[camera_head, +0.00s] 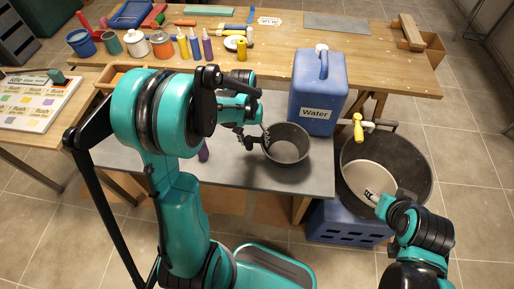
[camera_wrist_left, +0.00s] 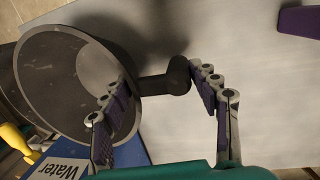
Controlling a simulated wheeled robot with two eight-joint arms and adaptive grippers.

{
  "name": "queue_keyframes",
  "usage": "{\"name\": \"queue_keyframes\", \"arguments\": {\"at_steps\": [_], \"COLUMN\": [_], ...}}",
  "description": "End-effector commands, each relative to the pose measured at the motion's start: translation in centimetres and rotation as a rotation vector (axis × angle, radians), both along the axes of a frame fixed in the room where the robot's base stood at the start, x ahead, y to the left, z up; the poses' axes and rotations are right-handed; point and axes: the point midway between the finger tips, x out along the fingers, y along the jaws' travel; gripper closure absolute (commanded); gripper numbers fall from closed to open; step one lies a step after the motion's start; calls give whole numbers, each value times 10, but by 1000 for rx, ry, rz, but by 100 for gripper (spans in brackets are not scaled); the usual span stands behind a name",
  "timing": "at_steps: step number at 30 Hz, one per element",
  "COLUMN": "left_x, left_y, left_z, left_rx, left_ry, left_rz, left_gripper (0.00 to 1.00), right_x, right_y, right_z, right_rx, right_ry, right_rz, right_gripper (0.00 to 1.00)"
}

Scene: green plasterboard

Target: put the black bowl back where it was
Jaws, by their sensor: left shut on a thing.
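The black bowl (camera_head: 286,144) is at the right part of the grey-topped table (camera_head: 310,182), in front of the blue water container. My left gripper (camera_head: 258,139) is shut on the bowl's left side, where a short dark handle (camera_wrist_left: 165,82) sticks out. In the left wrist view the bowl (camera_wrist_left: 65,75) fills the left, with one finger of the left gripper (camera_wrist_left: 165,110) over its rim and the other beyond the handle. I cannot tell whether the bowl touches the table. My right gripper (camera_head: 372,196) is over the large dark tub; its opening is unclear.
The blue water container (camera_head: 319,90) stands behind the bowl. Bottles and jars line the rear bench (camera_head: 385,60). A purple object (camera_head: 203,152) is left of the bowl.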

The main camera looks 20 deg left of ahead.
Motion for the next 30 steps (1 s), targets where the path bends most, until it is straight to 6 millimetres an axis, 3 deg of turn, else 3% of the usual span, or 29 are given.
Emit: {"name": "queue_keyframes", "arguments": {"at_steps": [9, 20, 21, 22, 23, 30], "left_x": [0, 0, 0, 0, 0, 0], "left_y": [0, 0, 0, 0, 0, 0], "left_z": [-39, -42, -42, -41, -41, -41], "left_rx": [0, 0, 0, 0, 0, 0], "left_ry": [0, 0, 0, 0, 0, 0], "left_rz": [-1, -1, -1, -1, -1, -1], "left_gripper": [79, 79, 31, 23, 18, 18], "right_x": [0, 0, 0, 0, 0, 0], "right_y": [0, 0, 0, 0, 0, 0], "right_z": [-15, -17, -16, -16, -16, -16], "right_rx": [0, 0, 0, 0, 0, 0], "right_ry": [0, 0, 0, 0, 0, 0], "right_rz": [0, 0, 0, 0, 0, 0], "right_gripper": [51, 51, 51, 51, 51, 51]}}
